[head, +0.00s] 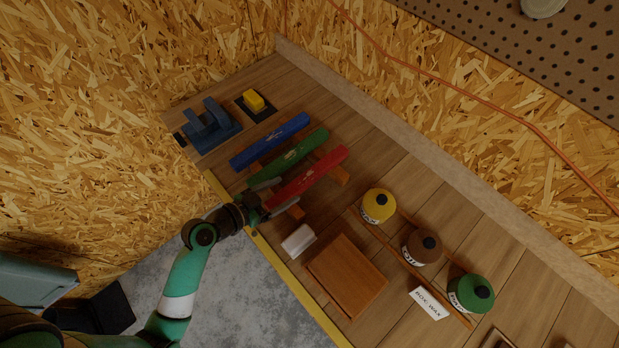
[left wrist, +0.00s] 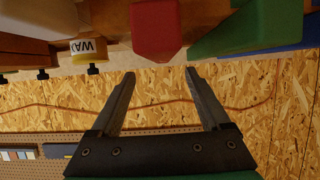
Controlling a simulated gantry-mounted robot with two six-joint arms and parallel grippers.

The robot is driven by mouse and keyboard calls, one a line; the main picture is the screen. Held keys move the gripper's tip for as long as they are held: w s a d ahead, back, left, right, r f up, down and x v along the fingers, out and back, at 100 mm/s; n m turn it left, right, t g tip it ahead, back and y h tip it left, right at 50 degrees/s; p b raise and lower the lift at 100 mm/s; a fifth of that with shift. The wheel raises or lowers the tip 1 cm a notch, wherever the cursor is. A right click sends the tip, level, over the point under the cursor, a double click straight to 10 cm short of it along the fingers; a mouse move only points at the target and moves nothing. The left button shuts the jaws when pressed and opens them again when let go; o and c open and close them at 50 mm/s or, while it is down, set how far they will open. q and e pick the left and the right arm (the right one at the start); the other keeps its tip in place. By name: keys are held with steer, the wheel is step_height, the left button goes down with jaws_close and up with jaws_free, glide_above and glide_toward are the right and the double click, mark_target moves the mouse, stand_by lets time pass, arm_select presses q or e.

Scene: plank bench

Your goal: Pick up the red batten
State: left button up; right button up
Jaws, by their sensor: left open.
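The red batten (head: 310,176) lies at a slant across wooden supports on the plank bench, nearest the yellow can of three parallel battens. In the left wrist view its red end (left wrist: 155,30) shows at the top middle, in line with the gap between my fingers. My left gripper (head: 280,194) is open at the batten's near end, with one finger on each side of it in the head view. In the left wrist view the fingertips (left wrist: 160,74) stop just below the batten's end. I cannot tell whether they touch it. My right gripper is not in view.
The green batten (head: 290,159) lies close beside the red one, with the blue batten (head: 270,141) beyond. A white block (head: 298,240) and a wooden box (head: 345,276) sit on the other side. Yellow (head: 378,205), brown (head: 421,247) and green (head: 470,293) cans stand further right.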

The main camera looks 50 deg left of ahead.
mark_target(300, 182)
arm_select(q)
steer(key=x, duration=0.4)
steer(key=shift+w+r, duration=0.1)
steer(key=shift+f+b+x, duration=0.2)
steer(key=shift+b+x, duration=0.3)
steer(key=shift+x, duration=2.2)
steer(key=shift+a, duration=0.1)
jaws_close()
